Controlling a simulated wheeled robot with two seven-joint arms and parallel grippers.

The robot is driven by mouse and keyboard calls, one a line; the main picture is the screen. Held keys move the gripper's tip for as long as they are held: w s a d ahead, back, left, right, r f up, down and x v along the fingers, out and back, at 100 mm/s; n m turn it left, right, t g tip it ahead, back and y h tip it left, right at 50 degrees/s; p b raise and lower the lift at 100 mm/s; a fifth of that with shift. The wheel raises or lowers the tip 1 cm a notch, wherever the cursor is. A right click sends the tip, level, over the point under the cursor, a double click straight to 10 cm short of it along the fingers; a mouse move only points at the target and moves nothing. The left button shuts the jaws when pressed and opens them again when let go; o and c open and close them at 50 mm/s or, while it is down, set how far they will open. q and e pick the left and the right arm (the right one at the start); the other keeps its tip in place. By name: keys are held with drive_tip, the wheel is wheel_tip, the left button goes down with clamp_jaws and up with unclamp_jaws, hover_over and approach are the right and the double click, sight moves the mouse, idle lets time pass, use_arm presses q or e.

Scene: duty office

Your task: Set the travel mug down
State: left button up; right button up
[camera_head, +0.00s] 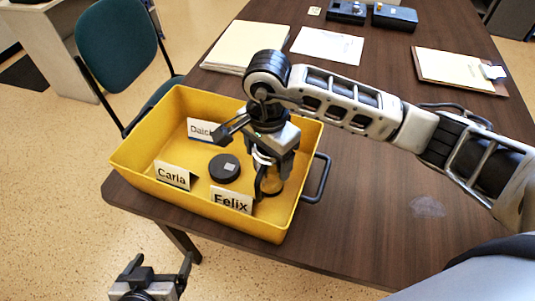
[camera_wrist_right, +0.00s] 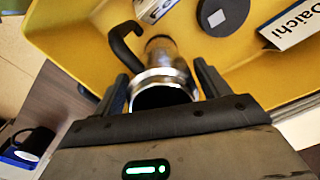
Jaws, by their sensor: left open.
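The travel mug, a shiny metal cylinder with a black handle, shows in the right wrist view (camera_wrist_right: 163,55) with its bright rim toward the camera. In the head view only its lower part (camera_head: 272,187) shows, inside the yellow tray (camera_head: 137,160), near the Felix card. My right gripper (camera_head: 270,172) points down over it and hides the rest. In the right wrist view its fingers (camera_wrist_right: 160,75) are on either side of the rim; I cannot tell whether they touch it. Whether the mug's base touches the tray floor is unclear. My left gripper (camera_head: 158,268) is open and empty, off the table's near edge.
In the tray stand name cards Carla (camera_head: 172,176), Felix (camera_head: 231,201) and Daichi (camera_head: 201,129), and a black disc (camera_head: 224,168) lies between them. The tray has a dark handle (camera_head: 319,180) at right. Papers (camera_head: 327,46) and a clipboard (camera_head: 450,72) lie further back. A green chair (camera_head: 117,45) stands at left.

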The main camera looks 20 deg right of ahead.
drive_tip(key=shift+o, duration=0.3)
drive_tip(key=shift+r, duration=0.15)
drive_tip(key=shift+r, duration=0.25)
wheel_tip(320, 180, up, 12)
drive_tip(key=shift+f+b, duration=0.15)
drive_tip(key=shift+b, duration=0.25)
